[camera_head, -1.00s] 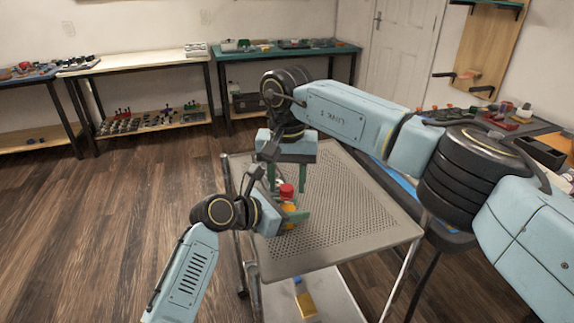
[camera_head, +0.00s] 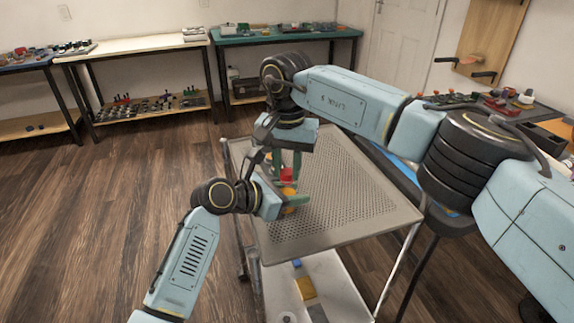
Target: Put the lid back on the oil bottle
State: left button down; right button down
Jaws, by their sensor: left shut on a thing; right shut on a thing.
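The oil bottle (camera_head: 289,209) shows as a small orange-yellow patch over the near left part of the perforated cart top. My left gripper (camera_head: 292,202) is shut on the bottle from the left, and its green fingers and hand hide most of it. The red lid (camera_head: 287,175) is directly above the bottle. My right gripper (camera_head: 287,168) points down from above and is shut on the lid. The lid is at or very close to the bottle's top; I cannot tell whether they touch.
The grey perforated cart top (camera_head: 352,197) is clear to the right of the grippers. Several items lie on its lower shelf (camera_head: 340,291). A dark workbench with small parts stands at right, and more benches (camera_head: 285,35) line the back wall.

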jog(key=m, duration=1.2)
jog(key=shift+m, duration=0.4)
jog(key=m, duration=1.1)
jog(key=c, duration=1.2)
grip_release()
jog(key=shift+o, duration=0.2)
